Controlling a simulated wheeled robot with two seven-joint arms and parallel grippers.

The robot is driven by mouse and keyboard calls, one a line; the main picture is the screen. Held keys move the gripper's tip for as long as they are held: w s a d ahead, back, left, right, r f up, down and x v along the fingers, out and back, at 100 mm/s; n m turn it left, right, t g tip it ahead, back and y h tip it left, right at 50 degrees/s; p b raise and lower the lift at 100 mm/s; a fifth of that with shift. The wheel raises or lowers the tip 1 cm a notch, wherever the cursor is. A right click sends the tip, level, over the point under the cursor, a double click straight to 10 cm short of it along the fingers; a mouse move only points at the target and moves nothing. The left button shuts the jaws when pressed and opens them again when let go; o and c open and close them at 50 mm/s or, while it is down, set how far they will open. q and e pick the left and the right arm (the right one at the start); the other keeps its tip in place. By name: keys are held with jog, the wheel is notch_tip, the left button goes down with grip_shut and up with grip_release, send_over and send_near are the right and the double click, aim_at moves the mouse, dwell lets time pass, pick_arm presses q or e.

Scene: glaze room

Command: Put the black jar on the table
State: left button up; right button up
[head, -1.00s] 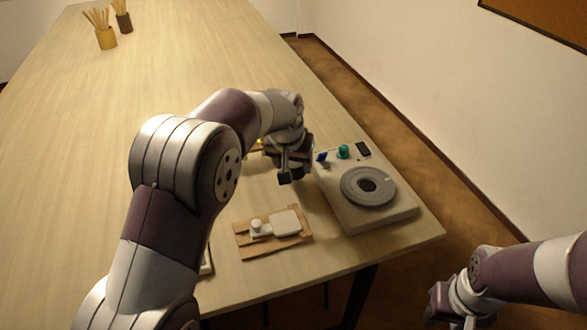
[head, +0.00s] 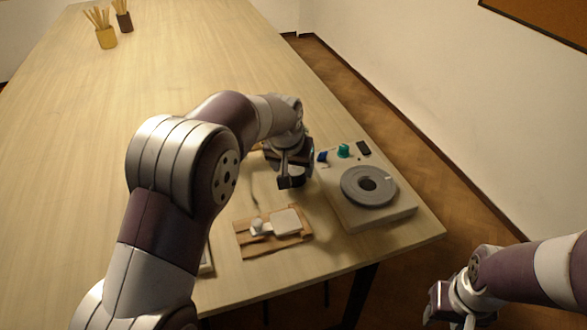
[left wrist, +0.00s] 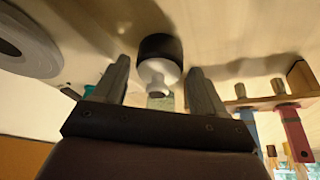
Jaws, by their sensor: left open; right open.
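The black jar (left wrist: 160,48) has a dark body and a pale shoulder and neck, which point toward my left gripper (left wrist: 165,78) in the left wrist view. It shows between the two spread fingers, with a gap on each side, its dark end toward the table. In the head view the jar seems to be the dark shape (head: 291,183) under my left gripper (head: 287,168), partly covered by it. I cannot tell whether its base touches the table (head: 150,75). My right gripper (head: 440,302) is open and apart, beyond the table's right edge.
A grey banding wheel (head: 368,186) sits on a pale base right of my left gripper. A wooden board (head: 272,232) with pale pieces lies in front. A wooden rack (left wrist: 265,102) with coloured pieces is close by. Two brush pots (head: 106,38) stand far back; the middle is clear.

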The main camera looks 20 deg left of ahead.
pick_arm(q)
jog(key=v, duration=1)
